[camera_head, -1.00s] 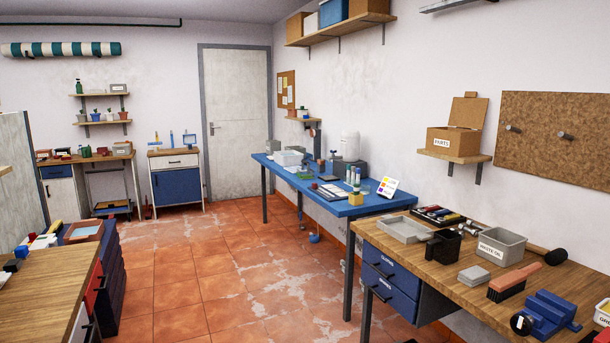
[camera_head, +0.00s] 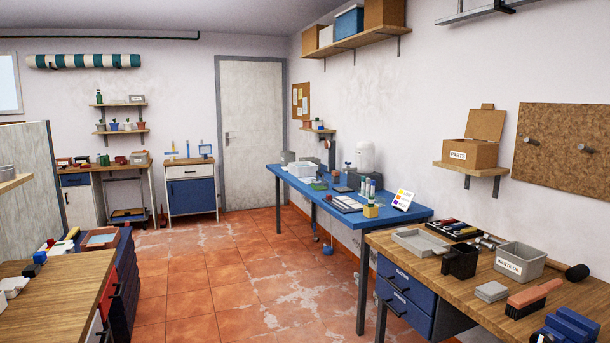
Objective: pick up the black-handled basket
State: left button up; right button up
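I cannot make out a basket with a black handle for certain in the head view. A small white open container (camera_head: 301,170) stands on the far part of the blue table (camera_head: 412,217), too small to tell whether it has a handle. A small grey box (camera_head: 139,158) sits on the back-left workbench, also too small to tell. Neither of my grippers is in view.
Open red-tiled floor (camera_head: 220,268) runs up the middle to the door (camera_head: 251,133). A wooden workbench (camera_head: 462,291) with a black holder (camera_head: 460,262) and a grey waste-oil bin (camera_head: 520,262) stands right. Another wooden bench (camera_head: 60,293) stands at near left.

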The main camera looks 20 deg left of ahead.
aim_at(318, 188)
jog(key=i+j+u, duration=0.15)
jog(key=i+u, duration=0.3)
jog(key=i+l+u, duration=0.15)
jog(key=i+u, duration=0.3)
jog(key=i, duration=0.25)
jog(key=i+u, duration=0.45)
jog(key=i, duration=2.35)
jog(key=i+z, duration=0.4)
jog(key=i+j+z, duration=0.25)
jog(key=i+z, duration=0.2)
jog(key=i+j+z, duration=0.65)
jog(key=z, duration=0.15)
jog(key=i+j+z, duration=0.2)
jog(key=z, duration=0.2)
jog(key=i+j+z, duration=0.15)
jog(key=j+z, duration=0.65)
jog(key=i+j+z, duration=0.1)
jog(key=j+z, duration=0.2)
jog(key=j, duration=0.25)
jog(key=j+z, duration=0.3)
jog(key=j, duration=0.3)
